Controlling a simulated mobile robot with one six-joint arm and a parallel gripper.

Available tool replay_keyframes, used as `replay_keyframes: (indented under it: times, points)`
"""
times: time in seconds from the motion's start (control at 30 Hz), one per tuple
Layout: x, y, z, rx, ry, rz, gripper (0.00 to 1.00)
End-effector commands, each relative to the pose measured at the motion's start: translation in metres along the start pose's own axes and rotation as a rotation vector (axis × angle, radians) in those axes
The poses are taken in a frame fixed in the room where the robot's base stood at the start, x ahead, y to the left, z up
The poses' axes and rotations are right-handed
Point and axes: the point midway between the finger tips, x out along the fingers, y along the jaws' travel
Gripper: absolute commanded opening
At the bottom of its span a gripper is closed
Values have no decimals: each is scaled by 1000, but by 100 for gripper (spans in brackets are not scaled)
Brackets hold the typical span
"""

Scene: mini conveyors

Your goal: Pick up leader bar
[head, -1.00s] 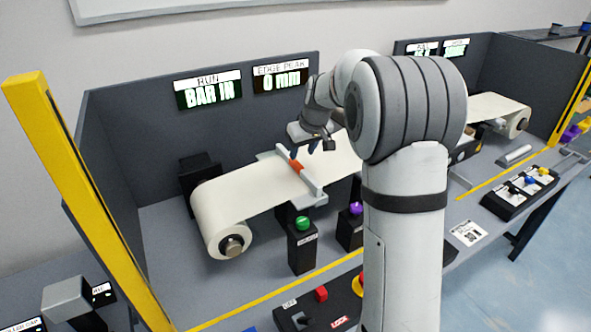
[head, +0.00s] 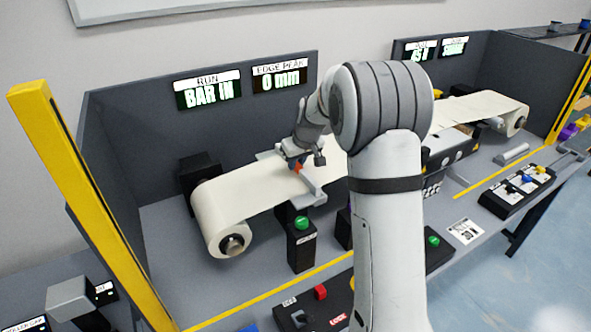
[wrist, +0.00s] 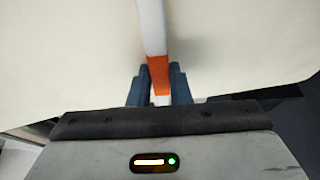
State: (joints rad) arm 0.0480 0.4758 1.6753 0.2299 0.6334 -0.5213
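The leader bar (head: 312,184) is a slim pale bar with an orange middle section. It lies across the cream web near the left roll in the head view. In the wrist view the leader bar (wrist: 151,28) runs down from the top edge to between my fingers. My gripper (head: 298,167) is down at the bar's orange section, pointing downward. In the wrist view the dark blue fingers of my gripper (wrist: 159,80) stand on either side of the orange part, close against it, and appear closed on it. My gripper hides part of the bar in the head view.
The cream web (head: 245,188) runs from the left roll (head: 233,244). A post with a green button (head: 302,223) stands just in front. Yellow posts (head: 85,200) and grey panels bound the station. A control box with a red button (head: 320,292) is at the front.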

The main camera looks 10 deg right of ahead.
Motion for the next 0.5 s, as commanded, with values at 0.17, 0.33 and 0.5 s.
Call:
replay_keyframes:
  times: [0.17, 0.33, 0.5]
  points:
    - [0, -1, 0, -1, 0, 0, 3]
    - [0, -1, 0, -1, 0, -1, 0]
    - [0, -1, -1, -1, 1, 0, 0]
